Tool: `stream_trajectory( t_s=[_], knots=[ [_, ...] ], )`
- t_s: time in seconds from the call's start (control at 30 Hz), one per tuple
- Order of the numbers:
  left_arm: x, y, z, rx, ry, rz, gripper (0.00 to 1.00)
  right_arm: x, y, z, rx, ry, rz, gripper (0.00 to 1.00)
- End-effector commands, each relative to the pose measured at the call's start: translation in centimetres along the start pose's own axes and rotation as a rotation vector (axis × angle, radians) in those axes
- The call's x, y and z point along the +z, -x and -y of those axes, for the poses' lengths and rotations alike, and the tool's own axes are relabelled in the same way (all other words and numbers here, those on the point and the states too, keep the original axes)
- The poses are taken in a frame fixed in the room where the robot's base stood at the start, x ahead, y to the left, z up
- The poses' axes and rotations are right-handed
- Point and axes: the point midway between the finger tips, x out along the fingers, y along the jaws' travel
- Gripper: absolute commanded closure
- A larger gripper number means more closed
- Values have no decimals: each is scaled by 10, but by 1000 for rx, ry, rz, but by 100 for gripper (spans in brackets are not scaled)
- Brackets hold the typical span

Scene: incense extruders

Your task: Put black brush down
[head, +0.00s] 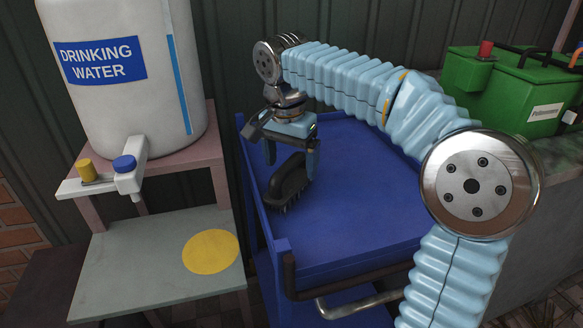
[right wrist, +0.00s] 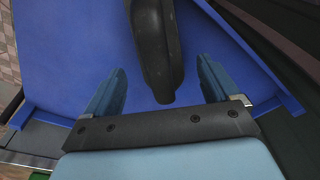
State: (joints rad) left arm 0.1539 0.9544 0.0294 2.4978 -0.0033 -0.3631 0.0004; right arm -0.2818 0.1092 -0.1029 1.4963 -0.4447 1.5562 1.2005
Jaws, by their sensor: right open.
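The black brush (head: 287,181) rests on the blue cart top (head: 365,215), near its left edge, bristles down. My right gripper (head: 290,160) is above and around the brush, pointing down, with its fingers apart. In the right wrist view the black brush (right wrist: 158,50) lies between the two blue fingers of my right gripper (right wrist: 160,90), with a gap on each side. The far end of the brush is cut off by the top of that view. My left gripper is not in view.
A white drinking water tank (head: 130,100) with a tap stands on a shelf stand (head: 130,265) at left; its lower shelf bears a yellow disc (head: 210,251). A green box (head: 505,95) stands at right. The cart's middle and right are clear.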

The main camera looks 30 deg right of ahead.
Motion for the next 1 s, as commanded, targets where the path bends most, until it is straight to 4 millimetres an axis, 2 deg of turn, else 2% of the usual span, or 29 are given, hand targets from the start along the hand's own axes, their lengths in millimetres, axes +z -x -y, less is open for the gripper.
stream_trajectory(
  t_s=[0.03, 0.2, 0.4, 0.53, 1.0],
  knots=[
    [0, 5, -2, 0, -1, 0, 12, 0, 15, 1, -4, 1, -2, 11],
    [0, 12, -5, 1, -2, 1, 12, 0, 54, 1, -2, 1, -1, 11],
    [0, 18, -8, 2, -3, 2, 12, 0, 84, 1, -2, 2, -1, 11],
    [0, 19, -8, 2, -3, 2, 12, 0, 90, 0, 0, 2, 0, 11],
    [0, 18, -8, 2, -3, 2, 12, 0, 90, 0, 0, 1, 0, 11]
  ],
)
